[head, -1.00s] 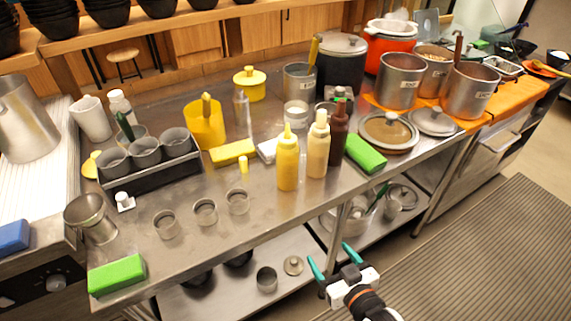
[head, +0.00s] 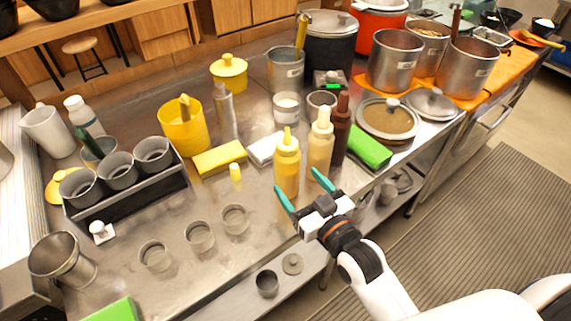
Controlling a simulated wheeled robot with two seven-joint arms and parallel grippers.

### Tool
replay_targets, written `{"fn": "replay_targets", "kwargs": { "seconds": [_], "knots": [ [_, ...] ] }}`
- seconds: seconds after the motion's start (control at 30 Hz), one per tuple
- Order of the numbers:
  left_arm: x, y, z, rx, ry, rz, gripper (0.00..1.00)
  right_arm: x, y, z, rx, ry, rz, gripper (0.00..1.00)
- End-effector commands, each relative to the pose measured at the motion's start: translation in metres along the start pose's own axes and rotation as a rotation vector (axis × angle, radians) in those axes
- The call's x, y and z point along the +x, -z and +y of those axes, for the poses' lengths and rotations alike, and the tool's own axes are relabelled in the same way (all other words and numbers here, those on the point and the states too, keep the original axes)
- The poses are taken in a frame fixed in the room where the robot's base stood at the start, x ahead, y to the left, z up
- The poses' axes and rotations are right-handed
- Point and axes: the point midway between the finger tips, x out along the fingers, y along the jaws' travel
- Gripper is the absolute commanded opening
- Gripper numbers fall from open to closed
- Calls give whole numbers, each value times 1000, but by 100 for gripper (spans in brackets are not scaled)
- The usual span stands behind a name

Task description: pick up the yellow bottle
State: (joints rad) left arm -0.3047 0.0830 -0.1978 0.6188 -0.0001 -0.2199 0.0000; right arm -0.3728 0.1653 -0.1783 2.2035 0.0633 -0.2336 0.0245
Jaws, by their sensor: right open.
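The yellow bottle (head: 287,166) stands upright near the front edge of the steel counter, with a pointed yellow nozzle. A cream bottle (head: 320,142) stands close to its right, and a dark brown bottle (head: 341,128) is just beyond that. My right gripper (head: 302,184) is open and empty, with teal fingertips. It is at the counter's front edge, just in front of the yellow bottle, with one fingertip in front of the bottle's lower left part and the other to its right. Contact cannot be told. My left gripper is not in view.
Several small metal cups, one here (head: 235,219), stand at the front left. A green sponge (head: 368,150) and a lidded pan (head: 388,118) are to the right.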

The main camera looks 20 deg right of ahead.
Motion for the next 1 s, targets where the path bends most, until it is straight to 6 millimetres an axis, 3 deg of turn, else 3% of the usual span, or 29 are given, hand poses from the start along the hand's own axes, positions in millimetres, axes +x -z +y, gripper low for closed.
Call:
{"fn": "replay_targets", "kwargs": {
  "seconds": [0.17, 0.6, 0.87, 1.0],
  "knots": [
    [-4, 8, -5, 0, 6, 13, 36, 22, -1, 0, 0, 0, -1, 77],
    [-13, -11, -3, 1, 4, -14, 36, 72, 4, -2, 1, 0, 0, 77],
    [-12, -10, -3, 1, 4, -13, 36, 75, 5, -2, 1, 1, 1, 77],
    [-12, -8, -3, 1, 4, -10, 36, 75, 5, -2, 1, 1, 1, 57]
  ]
}}
